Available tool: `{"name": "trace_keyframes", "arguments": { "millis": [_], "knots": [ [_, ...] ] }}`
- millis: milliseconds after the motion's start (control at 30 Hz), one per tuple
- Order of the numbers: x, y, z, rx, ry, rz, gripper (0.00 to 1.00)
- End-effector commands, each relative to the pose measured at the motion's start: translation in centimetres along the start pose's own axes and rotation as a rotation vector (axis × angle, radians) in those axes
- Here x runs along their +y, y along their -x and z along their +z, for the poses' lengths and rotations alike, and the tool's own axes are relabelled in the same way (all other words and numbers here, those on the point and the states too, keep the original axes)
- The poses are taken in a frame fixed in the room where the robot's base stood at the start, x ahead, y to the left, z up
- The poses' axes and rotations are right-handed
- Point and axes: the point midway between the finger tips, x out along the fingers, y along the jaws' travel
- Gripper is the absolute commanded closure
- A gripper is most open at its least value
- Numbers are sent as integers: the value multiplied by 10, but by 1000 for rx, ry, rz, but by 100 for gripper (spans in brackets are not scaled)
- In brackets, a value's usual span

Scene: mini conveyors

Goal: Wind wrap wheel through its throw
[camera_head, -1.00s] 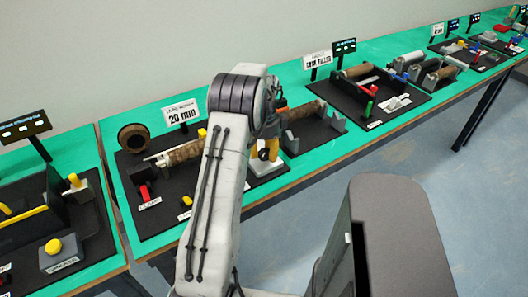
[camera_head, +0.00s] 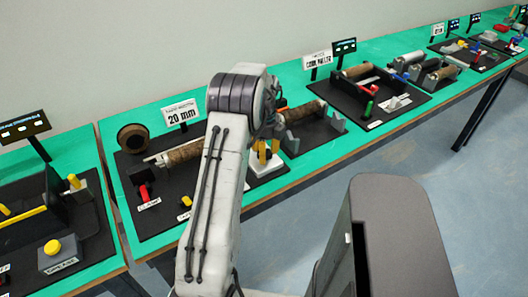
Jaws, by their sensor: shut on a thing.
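A white block with upright yellow parts (camera_head: 263,153), likely the wrap wheel, stands at the right end of the dark board marked 20 mm. My arm covers its left side. My gripper (camera_head: 277,128) is mostly hidden behind my arm's upper joint, with dark parts showing just above the yellow parts. It is shut at the wheel, but the contact itself is hidden. A brown wrapped roll (camera_head: 184,153) on a pale rod lies left of my arm on the same board.
A brown ring (camera_head: 132,137), a red clamp lever (camera_head: 144,193) and a 20 mm sign (camera_head: 181,113) are left of my arm. Another roller station (camera_head: 310,130) stands close on the right. Other stations line the green table. The floor at right is open.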

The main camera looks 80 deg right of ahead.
Motion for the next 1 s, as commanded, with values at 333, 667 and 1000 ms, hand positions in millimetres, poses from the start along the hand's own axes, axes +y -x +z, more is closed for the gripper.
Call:
{"name": "trace_keyframes", "arguments": {
  "millis": [333,667,1000],
  "knots": [
    [0,-2,-5,12,-247,6,88],
    [1,-3,-6,16,-351,7,86],
    [1,-3,-6,18,-369,7,87]
  ]
}}
